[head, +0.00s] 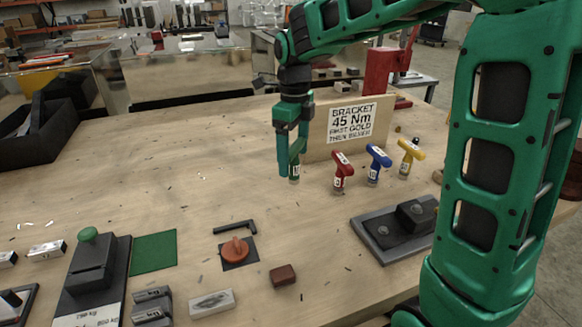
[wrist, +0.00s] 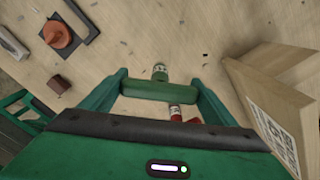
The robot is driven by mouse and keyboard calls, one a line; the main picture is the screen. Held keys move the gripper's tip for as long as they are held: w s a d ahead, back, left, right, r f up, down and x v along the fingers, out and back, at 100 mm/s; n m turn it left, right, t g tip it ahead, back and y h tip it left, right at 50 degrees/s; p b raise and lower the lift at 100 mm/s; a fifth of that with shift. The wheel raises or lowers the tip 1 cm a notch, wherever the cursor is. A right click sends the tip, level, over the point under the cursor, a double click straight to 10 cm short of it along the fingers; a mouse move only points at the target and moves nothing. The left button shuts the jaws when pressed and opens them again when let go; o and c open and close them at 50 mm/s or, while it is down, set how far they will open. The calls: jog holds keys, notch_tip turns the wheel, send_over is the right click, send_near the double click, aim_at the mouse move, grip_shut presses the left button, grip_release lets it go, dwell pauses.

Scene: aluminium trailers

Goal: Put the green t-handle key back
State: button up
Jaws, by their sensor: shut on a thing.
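My gripper (head: 290,165) is shut on the green t-handle key (head: 295,172), left of the signed board. In the wrist view the key's green handle (wrist: 158,89) lies across between my two fingers, with its labelled shaft end (wrist: 160,73) beyond it. In the head view the fingers hide most of the handle. I cannot tell whether the key's lower end touches the table. A red t-handle key (head: 342,172), a blue one (head: 376,165) and a yellow one (head: 409,156) stand upright in a row to the right. The red one partly shows in the wrist view (wrist: 177,113).
The wooden board (head: 318,135) with a "BRACKET 45 Nm" sign stands behind the keys. A dark plate with a block (head: 385,235) lies front right. An orange knob (head: 235,250), black hex key (head: 236,228) and green mat (head: 153,252) lie nearer. The left middle of the table is mostly clear.

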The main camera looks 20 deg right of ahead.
aim_at(294, 167)
jog(key=shift+f, duration=2)
jog(key=o, duration=1.5)
jog(key=shift+f, duration=0.15)
notch_tip(294, 167, up, 12)
jog(key=shift+r, duration=0.15)
jog(key=s+d+f+n, duration=0.4)
jog(key=s+n, duration=0.3)
jog(key=s, duration=0.3)
jog(key=s+d+f+n, duration=0.4)
jog(key=s+d+n, duration=0.2)
jog(key=s, duration=0.4)
jog(key=s+d+f+n, duration=0.4)
jog(key=s+d+n, duration=0.3)
jog(key=s, duration=0.3)
jog(key=shift+s+n, duration=0.25)
jog(key=shift+n, duration=0.05)
